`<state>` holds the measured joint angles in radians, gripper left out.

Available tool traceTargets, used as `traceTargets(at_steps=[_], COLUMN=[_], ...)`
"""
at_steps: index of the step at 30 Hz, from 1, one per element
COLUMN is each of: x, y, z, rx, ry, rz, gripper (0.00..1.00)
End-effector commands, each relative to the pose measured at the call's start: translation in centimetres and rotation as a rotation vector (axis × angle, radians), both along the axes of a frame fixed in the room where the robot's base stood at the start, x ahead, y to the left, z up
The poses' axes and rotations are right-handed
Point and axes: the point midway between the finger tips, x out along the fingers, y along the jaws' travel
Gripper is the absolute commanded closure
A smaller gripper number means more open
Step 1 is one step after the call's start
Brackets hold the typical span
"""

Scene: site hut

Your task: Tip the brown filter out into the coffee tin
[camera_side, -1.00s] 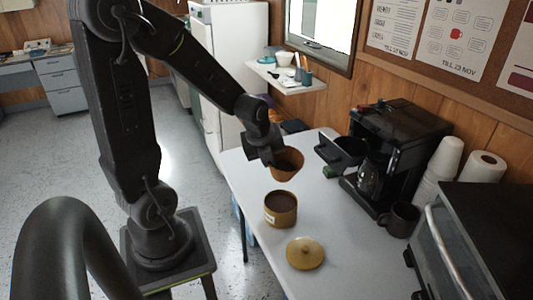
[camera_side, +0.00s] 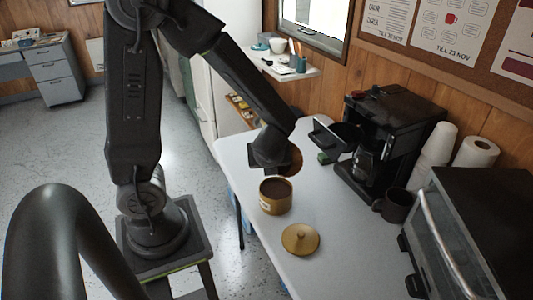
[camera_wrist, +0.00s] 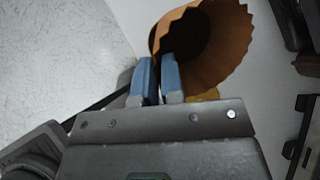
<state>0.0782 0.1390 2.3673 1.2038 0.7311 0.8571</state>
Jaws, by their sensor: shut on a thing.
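My gripper (camera_wrist: 158,82) is shut on the brown filter (camera_wrist: 232,40), pinching its wall between two blue-tipped fingers. In the wrist view the filter is a fluted cone with a jagged rim and a dark, shadowed inside. In the side view the filter (camera_side: 296,160) is tilted, partly hidden behind my gripper (camera_side: 272,160), above and slightly right of the coffee tin. The coffee tin (camera_side: 275,204) is mustard-coloured, open, with a pale label and dark brown contents, standing on the table. Its round lid (camera_side: 300,240) lies apart in front of it.
The white table (camera_side: 330,215) is clear around the tin and lid. A black coffee maker (camera_side: 400,125), dark mug (camera_side: 396,204), stacked cups (camera_side: 437,150), paper roll (camera_side: 474,160) and toaster oven (camera_side: 470,220) stand along the right side.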

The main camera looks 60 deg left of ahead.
Motion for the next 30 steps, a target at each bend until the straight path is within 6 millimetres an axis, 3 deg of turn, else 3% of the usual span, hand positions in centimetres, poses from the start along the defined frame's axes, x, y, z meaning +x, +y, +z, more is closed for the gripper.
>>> traceTargets(at_steps=[15,30], x=[0.1,0.0], y=[-2.6,-2.9], z=[-2.8,-3.0], rx=[0.499,0.588], ry=[-0.005,-0.007], rz=[-0.006,0.000], gripper=[1.00,1.00])
